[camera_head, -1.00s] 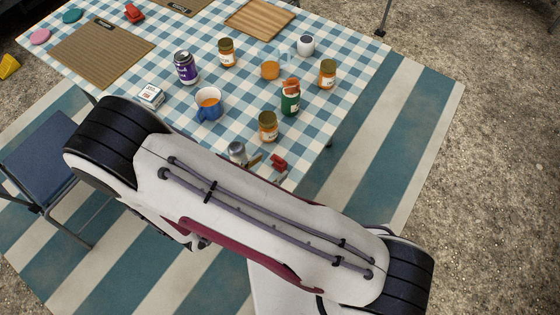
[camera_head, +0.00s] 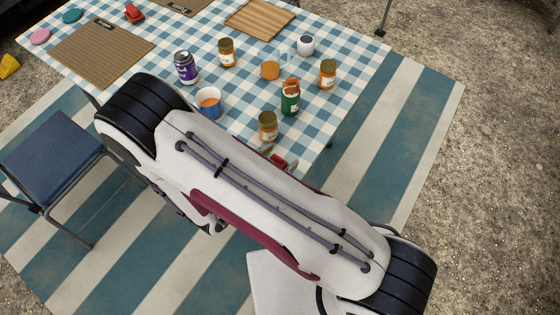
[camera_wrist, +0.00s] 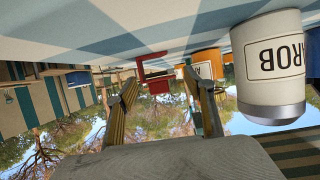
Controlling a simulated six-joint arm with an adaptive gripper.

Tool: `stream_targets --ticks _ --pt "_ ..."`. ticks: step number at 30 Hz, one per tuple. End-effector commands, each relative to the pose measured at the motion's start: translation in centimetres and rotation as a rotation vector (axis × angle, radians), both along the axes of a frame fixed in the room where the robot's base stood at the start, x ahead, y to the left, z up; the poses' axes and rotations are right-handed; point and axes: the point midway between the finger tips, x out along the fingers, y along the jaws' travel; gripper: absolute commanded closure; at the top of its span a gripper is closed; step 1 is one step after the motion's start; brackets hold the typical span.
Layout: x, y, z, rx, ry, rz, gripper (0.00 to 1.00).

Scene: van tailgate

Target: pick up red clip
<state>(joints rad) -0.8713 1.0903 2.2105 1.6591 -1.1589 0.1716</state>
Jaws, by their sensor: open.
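The red clip (camera_wrist: 153,72) stands on the checked tablecloth, shown upside down in the wrist view. The gripper is hidden behind my arm in the head view.
A jar labelled "AROB" (camera_wrist: 268,65) stands close beside the right finger in the wrist view. A checked table (camera_head: 330,115) carries these.

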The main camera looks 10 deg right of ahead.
Motion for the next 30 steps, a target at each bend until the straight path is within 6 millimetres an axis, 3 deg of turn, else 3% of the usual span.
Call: stream_targets --ticks 16,20,30 --pt "0.08 -0.08 -0.06 0.0 0.0 0.0 0.47" --pt "0.08 -0.08 -0.06 0.0 0.0 0.0 0.78" --pt "0.08 -0.08 -0.05 0.0 0.0 0.0 0.79"
